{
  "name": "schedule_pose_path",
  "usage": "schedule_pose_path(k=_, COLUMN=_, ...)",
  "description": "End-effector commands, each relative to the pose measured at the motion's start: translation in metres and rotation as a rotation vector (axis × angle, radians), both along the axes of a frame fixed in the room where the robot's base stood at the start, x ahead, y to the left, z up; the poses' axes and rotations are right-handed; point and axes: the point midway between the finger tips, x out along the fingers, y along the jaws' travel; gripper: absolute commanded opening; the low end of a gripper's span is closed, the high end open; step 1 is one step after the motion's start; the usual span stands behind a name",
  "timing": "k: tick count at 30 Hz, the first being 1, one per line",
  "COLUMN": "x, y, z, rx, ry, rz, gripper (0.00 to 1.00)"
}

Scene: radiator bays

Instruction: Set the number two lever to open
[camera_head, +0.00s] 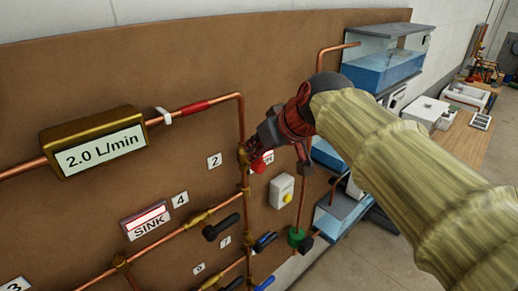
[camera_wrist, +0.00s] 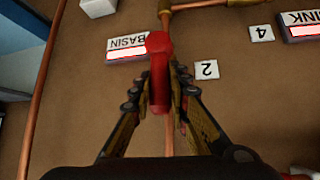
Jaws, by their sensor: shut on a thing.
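The number two lever is red; in the head view it (camera_head: 259,165) shows partly behind my gripper, on the vertical copper pipe beside the "2" tag (camera_head: 214,161). In the wrist view the red lever (camera_wrist: 159,62) stands between my fingers and appears in line with the pipe behind it. The "2" tag (camera_wrist: 206,70) is to its right and a BASIN sign (camera_wrist: 127,47) to its left. My gripper (camera_head: 265,145) is shut on the lever, with a finger on either side in the wrist view (camera_wrist: 160,95). The lever's pivot is hidden.
A brass meter (camera_head: 98,143) reads 2.0 L/min. Below are a SINK sign (camera_head: 147,220), a "4" tag (camera_head: 180,199), a black lever (camera_head: 222,228) and blue levers (camera_head: 264,242). A box with a yellow button (camera_head: 281,191) is close right. Water tanks (camera_head: 375,60) stand farther right.

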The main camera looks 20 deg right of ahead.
Motion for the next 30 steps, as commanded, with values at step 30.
schedule_pose_path(k=30, x=-0.015, y=-0.003, z=0.016, rx=-0.001, ry=-0.001, rz=-0.001, gripper=0.36)
